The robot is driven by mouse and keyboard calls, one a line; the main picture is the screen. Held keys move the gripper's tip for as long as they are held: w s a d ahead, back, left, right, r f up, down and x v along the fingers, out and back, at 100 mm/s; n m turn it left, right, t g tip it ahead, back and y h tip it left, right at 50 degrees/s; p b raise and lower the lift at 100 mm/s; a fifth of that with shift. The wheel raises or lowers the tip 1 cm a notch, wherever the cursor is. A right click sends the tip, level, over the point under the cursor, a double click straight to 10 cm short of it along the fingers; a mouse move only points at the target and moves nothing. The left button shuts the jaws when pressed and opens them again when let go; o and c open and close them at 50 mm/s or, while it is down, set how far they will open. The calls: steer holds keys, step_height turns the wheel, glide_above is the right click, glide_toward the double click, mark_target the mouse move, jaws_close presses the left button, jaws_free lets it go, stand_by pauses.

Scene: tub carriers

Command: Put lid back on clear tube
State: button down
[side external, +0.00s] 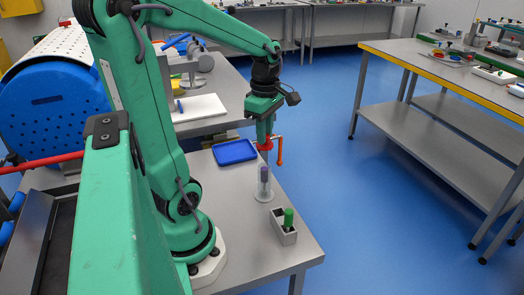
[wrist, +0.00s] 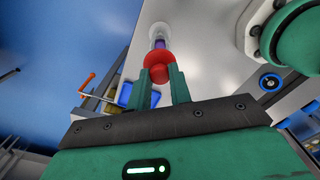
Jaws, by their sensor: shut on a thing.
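My gripper (side external: 266,137) is shut on a red lid (side external: 264,146) and points down at the table's far edge. In the wrist view, the red lid (wrist: 158,62) sits between the fingertips (wrist: 161,76). The clear tube (side external: 265,186) stands upright on a round pale base, with something purple inside. The lid is above the tube's top in the side view; a small gap seems to separate them. In the wrist view, the tube (wrist: 159,33) shows beyond the lid, its near part hidden by it.
A blue tray (side external: 235,152) lies left of the tube. A grey block (side external: 284,236) holding a green-topped item (side external: 288,218) stands nearer the front corner. An orange-handled clamp (side external: 280,150) is at the table edge just right of my gripper.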

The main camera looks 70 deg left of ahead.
steer(key=shift+f, duration=3)
steer(key=shift+f, duration=0.2)
stand_by(0.5)
steer(key=c, duration=0.7)
jaws_free()
steer(key=shift+r, duration=0.15)
steer(key=shift+r, duration=3.35)
jaws_close()
